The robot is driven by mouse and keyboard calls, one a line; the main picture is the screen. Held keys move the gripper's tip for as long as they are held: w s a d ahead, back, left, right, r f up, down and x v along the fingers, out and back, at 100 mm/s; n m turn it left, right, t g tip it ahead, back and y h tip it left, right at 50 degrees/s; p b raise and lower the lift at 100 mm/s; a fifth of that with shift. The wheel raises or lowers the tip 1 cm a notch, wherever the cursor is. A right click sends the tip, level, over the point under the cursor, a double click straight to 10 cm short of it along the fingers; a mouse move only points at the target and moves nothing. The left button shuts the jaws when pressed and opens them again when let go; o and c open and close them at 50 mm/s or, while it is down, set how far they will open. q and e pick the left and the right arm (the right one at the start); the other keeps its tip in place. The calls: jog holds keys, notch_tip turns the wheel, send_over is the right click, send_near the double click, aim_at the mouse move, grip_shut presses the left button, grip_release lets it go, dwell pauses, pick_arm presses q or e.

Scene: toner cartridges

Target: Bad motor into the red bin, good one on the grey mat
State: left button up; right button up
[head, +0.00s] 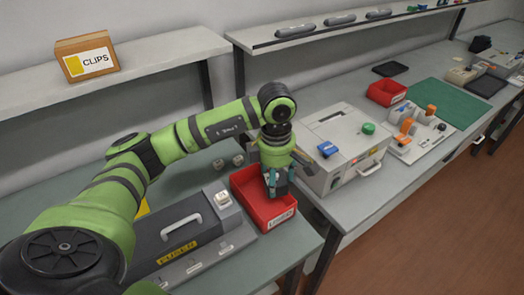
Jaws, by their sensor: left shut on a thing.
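My left gripper (276,191) points down over the near red bin (249,211), with its fingertips at or just inside the rim. It is shut on a small dark grey thing (281,189), which looks like a motor and is mostly hidden by the fingers. I cannot tell whether it touches the bin floor. Two small pale round parts, perhaps motors, stand on the bench behind the bin: one (219,164) and another (238,159). I cannot make out a grey mat for certain. My right gripper is out of view.
A dark fuser unit (180,222) with a handle stands left of the bin. A light grey machine (340,145) stands close on the right. Farther right are another red bin (387,93), a green mat (446,104) and a dark pad (390,69). A shelf holds a clips box (88,58).

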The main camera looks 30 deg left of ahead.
pick_arm(q)
jog(key=w+a+n+p, duration=0.25)
jog(key=a+n, duration=0.35)
jog(key=n, duration=0.7)
notch_tip(320, 180, down, 5)
jog(key=b, duration=0.3)
jog(key=shift+s+d+f+b, duration=0.1)
jog(key=shift+f+b, duration=0.05)
jog(key=shift+b, duration=0.15)
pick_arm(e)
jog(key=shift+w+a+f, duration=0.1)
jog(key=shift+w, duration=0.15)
pick_arm(q)
jog(key=o, duration=1.4)
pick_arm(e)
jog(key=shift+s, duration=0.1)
pick_arm(q)
jog(key=shift+s, duration=0.1)
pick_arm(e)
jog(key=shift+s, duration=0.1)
pick_arm(q)
notch_tip(320, 180, up, 12)
jog(key=shift+d+r, duration=0.1)
